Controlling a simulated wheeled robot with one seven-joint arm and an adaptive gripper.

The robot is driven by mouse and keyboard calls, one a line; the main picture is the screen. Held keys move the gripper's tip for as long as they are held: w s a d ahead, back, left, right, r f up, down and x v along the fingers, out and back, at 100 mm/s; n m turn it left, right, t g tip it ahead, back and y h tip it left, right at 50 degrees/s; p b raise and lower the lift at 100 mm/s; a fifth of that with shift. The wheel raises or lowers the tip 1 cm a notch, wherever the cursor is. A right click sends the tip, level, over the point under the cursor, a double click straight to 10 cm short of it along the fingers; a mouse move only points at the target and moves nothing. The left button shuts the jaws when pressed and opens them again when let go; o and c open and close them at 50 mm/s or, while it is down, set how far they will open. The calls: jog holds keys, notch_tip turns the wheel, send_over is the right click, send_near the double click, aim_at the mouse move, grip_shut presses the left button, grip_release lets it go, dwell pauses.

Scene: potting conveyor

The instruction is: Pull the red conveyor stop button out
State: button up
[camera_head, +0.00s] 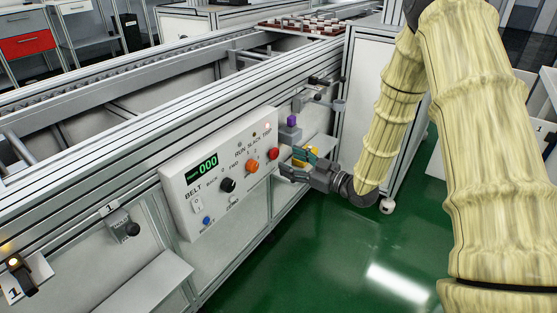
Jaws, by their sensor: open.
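The red stop button (273,153) is at the right end of the white control panel (181,181) on the conveyor's side. My gripper (291,165) is open, just right of the button, with its fingers pointing left toward the panel. The fingers look small here, and I cannot tell whether either touches the button. No object shows between them. The button's face is visible, but its exact depth in or out is too small to tell.
A purple-topped grey part (291,128) is above my gripper. Ledges jut from the conveyor frame. Green floor (330,250) is clear in front.

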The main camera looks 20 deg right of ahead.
aim_at(277, 155)
jog(key=shift+b+x, duration=0.75)
jog(key=shift+x, duration=2.1)
